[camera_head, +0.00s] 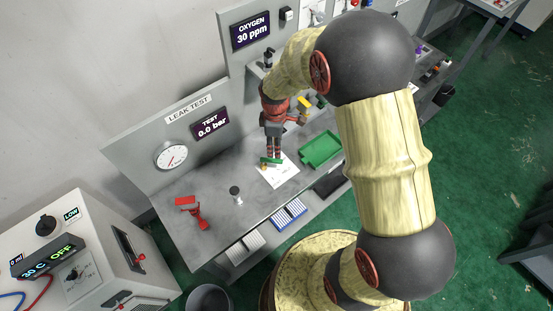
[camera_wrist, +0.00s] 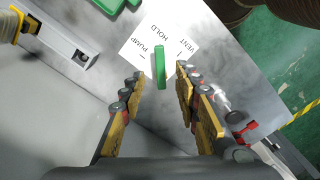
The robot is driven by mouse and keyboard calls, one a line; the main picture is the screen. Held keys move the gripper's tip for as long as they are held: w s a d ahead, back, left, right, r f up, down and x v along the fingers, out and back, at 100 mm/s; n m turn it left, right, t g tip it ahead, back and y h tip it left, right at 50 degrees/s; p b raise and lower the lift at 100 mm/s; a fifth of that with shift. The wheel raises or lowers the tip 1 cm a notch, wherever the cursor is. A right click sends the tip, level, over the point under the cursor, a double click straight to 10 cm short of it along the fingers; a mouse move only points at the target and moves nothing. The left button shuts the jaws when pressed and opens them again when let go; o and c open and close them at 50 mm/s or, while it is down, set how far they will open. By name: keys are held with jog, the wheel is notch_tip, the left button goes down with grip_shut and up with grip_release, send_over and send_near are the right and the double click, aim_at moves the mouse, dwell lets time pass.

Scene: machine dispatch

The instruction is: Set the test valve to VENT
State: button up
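The test valve's green handle (camera_wrist: 160,66) stands over a white card (camera_wrist: 190,40) marked PUMP, HOLD and VENT in the wrist view. Its far end points at HOLD, with PUMP to its left and VENT to its right. My gripper (camera_wrist: 160,76) is open, one finger on each side of the handle, with gaps between. I cannot tell whether the fingertips reach down to handle height. In the head view, my gripper (camera_head: 273,154) points down at the green handle (camera_head: 270,160) above the card (camera_head: 283,176). The test display (camera_head: 210,122) reads 0.0 bar.
A green tray (camera_head: 321,150) lies right of the card. A red device (camera_head: 195,211) and a small cylinder (camera_head: 236,194) stand on the bench to the left. The back panel carries a round gauge (camera_head: 171,156). Bare bench lies between the cylinder and card.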

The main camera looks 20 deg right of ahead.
aim_at(275, 160)
jog(key=shift+f, duration=3.9)
jog(key=shift+c, duration=1.3)
grip_shut()
